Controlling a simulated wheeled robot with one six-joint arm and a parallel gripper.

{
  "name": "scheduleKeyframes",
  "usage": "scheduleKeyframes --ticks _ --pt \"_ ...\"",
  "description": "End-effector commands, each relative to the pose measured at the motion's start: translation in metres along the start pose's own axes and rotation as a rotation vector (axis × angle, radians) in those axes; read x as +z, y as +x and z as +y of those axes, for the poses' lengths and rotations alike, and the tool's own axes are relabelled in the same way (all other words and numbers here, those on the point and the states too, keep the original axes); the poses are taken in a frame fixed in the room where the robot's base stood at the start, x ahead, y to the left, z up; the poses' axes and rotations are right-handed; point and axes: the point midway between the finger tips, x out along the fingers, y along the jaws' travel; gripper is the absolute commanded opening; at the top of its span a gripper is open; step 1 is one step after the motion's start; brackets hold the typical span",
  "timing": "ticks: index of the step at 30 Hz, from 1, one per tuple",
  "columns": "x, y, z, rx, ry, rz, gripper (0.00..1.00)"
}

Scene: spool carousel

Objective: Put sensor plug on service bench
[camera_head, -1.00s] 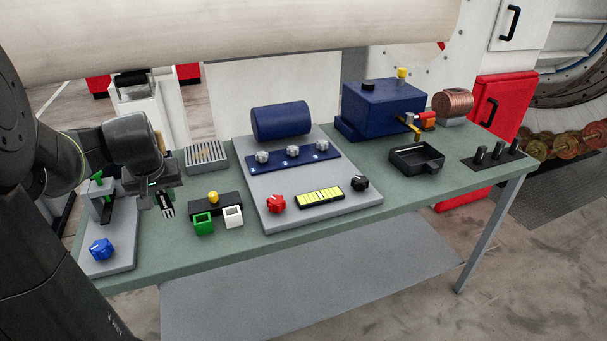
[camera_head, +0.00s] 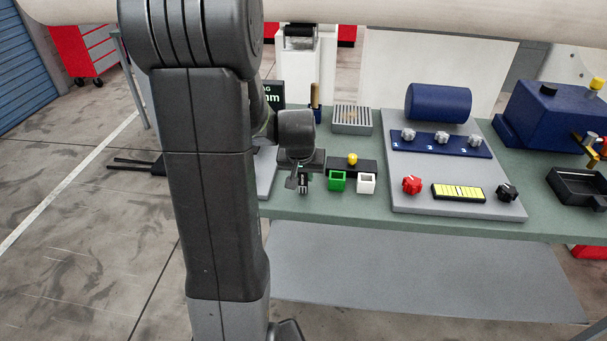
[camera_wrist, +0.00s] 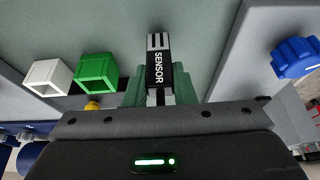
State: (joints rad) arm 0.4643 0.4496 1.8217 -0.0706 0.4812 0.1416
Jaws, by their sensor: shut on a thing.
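The sensor plug (camera_wrist: 157,62) is a small black block with white "SENSOR" lettering and pale stripes at its end. In the wrist view my gripper (camera_wrist: 160,88) is shut on it, with a pale green finger on each side. In the head view my gripper (camera_head: 301,178) and the plug (camera_head: 303,185) are at the left part of the service bench (camera_head: 380,217), left of the green socket. The bench has a grey-green top, also seen behind the plug in the wrist view (camera_wrist: 205,35). I cannot tell whether the plug touches the bench.
A green socket (camera_head: 337,182) and a white socket (camera_head: 366,184) stand close beside the plug. A grey panel (camera_head: 460,208) with knobs lies further right. A blue knob (camera_wrist: 296,58) on a grey plate is on the other side. Bare bench top lies around the plug.

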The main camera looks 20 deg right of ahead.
Motion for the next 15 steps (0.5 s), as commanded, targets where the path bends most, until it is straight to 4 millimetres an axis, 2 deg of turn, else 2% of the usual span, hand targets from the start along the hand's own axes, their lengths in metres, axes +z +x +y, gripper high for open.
scheduleKeyframes --ticks 13,14,15 --pt "0.0034 0.0089 0.0 0.0 0.0 0.002 0.01" --pt "0.0027 0.0072 0.0 0.0 0.0 0.002 0.29" --pt "0.0026 0.0068 0.0 0.0 0.0 0.002 0.37"
